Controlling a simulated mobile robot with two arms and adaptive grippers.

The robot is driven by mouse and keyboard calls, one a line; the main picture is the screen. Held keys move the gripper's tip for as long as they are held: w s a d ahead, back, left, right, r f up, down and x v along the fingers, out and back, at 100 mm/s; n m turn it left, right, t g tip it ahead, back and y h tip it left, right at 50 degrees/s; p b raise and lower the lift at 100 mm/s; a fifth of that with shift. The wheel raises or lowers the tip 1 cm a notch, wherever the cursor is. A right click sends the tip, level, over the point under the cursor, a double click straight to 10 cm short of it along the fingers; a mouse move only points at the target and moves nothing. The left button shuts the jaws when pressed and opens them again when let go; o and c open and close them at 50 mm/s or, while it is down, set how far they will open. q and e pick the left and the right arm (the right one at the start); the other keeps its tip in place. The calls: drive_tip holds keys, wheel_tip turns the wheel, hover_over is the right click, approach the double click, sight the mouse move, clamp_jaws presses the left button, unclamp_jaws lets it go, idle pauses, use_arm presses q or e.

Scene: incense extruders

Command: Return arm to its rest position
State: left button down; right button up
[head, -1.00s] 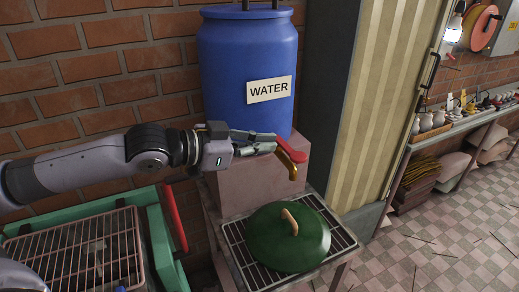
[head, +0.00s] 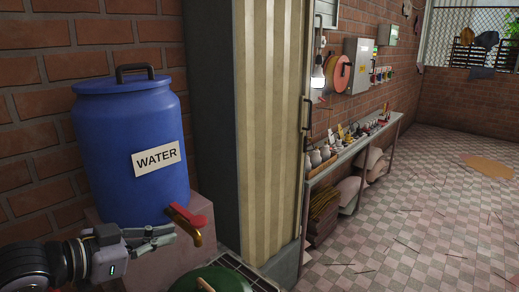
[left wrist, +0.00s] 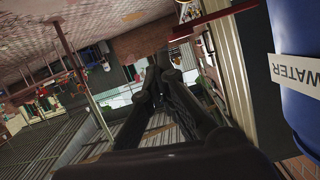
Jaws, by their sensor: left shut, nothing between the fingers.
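My left gripper (head: 172,234) is at the lower left of the head view, with its slim fingers together and empty. Its tips are just left of and below the tap (head: 196,238), which has a red handle (head: 188,214); a small gap seems to lie between them. The blue barrel (head: 120,115) labelled WATER stands behind and above the gripper. In the left wrist view, my fingers (left wrist: 160,62) point away from the camera, the barrel (left wrist: 300,110) is at the right edge, and the red handle (left wrist: 215,20) shows near the top. My right gripper is not in view.
A green lid (head: 222,279) on a grill rack is partly cut off at the bottom. A striped panel (head: 270,120) stands right of the barrel. A long shelf (head: 350,150) with many small items runs along the brick wall. The tiled floor (head: 430,210) is mostly open, with scattered sticks.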

use_arm(q)
drive_tip(key=s+d+f+g+y, duration=0.1)
drive_tip(key=s+d+f, duration=0.1)
drive_tip(key=f, duration=0.5)
drive_tip(key=s+d+f+g+y, duration=0.1)
drive_tip(key=d+f, duration=0.1)
drive_tip(key=f, duration=0.5)
drive_tip(key=s+a+f+n+g+y, duration=0.3)
drive_tip(key=s+f+n+g+y, duration=0.35)
drive_tip(key=s+f, duration=1.65)
drive_tip(key=f, duration=2.5)
drive_tip(key=s+a+f+g, duration=0.2)
drive_tip(key=s+f, duration=1)
drive_tip(key=s, duration=0.3)
drive_tip(key=shift+s+a+f, duration=0.2)
drive_tip(key=shift+f, duration=0.15)
